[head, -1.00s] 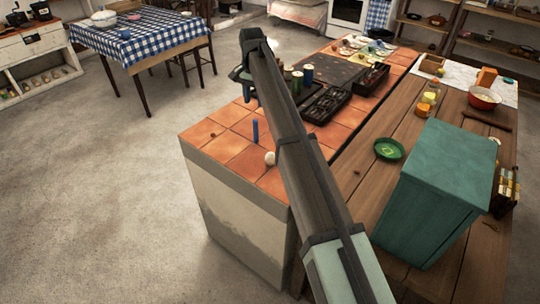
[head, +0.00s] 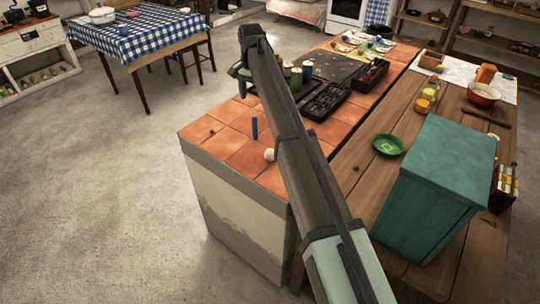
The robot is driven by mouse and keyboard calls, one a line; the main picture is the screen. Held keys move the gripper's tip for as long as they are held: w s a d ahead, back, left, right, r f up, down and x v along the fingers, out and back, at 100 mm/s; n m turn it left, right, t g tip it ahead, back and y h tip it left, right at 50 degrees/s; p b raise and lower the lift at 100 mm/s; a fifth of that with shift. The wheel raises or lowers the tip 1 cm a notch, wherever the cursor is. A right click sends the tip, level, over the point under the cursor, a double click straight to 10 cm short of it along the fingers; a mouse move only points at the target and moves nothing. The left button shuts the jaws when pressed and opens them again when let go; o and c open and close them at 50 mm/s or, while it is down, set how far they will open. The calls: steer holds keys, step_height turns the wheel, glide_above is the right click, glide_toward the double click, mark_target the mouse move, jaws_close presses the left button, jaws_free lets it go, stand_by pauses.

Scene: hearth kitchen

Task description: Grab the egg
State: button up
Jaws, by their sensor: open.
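A whitish, rounded object that looks like the egg (head: 269,155) sits on the terracotta-tiled counter (head: 222,145), just left of my forearm, which may cover part of it. My gripper (head: 243,88) hangs at the far end of my arm, above the left edge of the tiles. It is open, with nothing seen between its fingers, and it is apart from the egg, farther back and to the left. Its fingers are small and partly hidden by the arm's end.
A blue upright cylinder (head: 254,127) stands near the egg. A small brown item (head: 211,132) lies to the left. Dark trays (head: 325,102) and jars (head: 308,73) stand farther back. A green plate (head: 388,145) and teal cabinet (head: 440,175) are to the right on wood.

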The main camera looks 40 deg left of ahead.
steer(key=w+d, duration=0.1)
steer(key=d, duration=0.2)
steer(key=n+t+y, duration=0.1)
steer(key=n+y, duration=0.2)
steer(key=n, duration=2.7)
glide_toward(271, 151)
steer(key=x, duration=0.5)
steer(key=shift+w+a+f, duration=0.1)
steer(key=shift+a+f, duration=0.2)
steer(key=shift+a, duration=0.05)
steer(key=shift+m, duration=0.3)
steer(key=shift+d+x, duration=0.1)
steer(key=shift+x, duration=1.2)
steer(key=shift+d+x, duration=0.15)
steer(key=shift+x, duration=1.2)
steer(key=c, duration=0.9)
